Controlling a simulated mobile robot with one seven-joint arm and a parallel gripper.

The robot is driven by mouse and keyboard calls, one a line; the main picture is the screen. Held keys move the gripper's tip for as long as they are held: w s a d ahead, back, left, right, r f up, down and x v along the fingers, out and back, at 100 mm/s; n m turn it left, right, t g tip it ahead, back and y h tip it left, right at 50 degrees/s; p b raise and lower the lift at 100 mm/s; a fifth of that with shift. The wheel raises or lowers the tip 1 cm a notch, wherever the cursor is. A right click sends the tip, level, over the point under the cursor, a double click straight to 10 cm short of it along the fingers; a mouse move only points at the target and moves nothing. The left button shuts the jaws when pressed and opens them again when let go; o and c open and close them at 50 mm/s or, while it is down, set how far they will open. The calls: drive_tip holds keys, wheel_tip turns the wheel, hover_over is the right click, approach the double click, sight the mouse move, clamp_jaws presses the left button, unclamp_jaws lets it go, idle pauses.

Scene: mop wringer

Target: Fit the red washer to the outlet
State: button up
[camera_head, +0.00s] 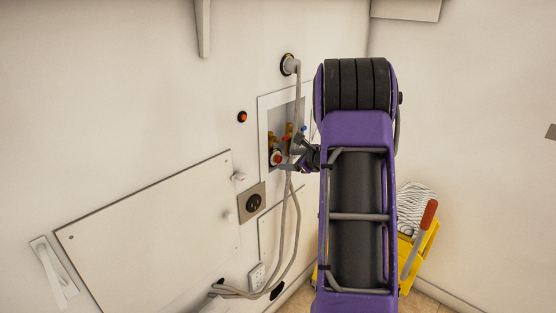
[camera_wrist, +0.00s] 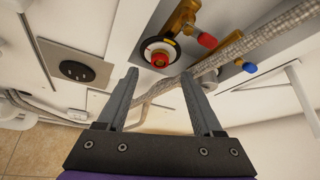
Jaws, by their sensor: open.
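A recessed outlet box (camera_head: 264,113) is set in the wall, with brass valves inside. In the wrist view a round white and black fitting (camera_wrist: 147,47) with a red centre (camera_wrist: 160,59) sits at the left brass valve (camera_wrist: 183,17). The red centre may be the red washer; I cannot tell if it is seated or loose. My gripper (camera_wrist: 160,76) is open, its two fingers apart just below the red centre, with no object clearly held between them. In the head view my gripper (camera_head: 293,160) is beside the box, partly hidden by my arm.
A braided grey hose (camera_wrist: 270,35) runs across the box, close to my right finger. Red (camera_wrist: 207,41) and blue (camera_wrist: 250,67) valve handles stick out nearby. A black socket (camera_wrist: 76,70) is at left. A yellow mop bucket (camera_head: 425,245) stands on the floor at right.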

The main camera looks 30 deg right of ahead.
drive_tip(key=v, duration=1.3)
drive_tip(key=shift+s+p, duration=0.15)
drive_tip(key=shift+p, duration=0.3)
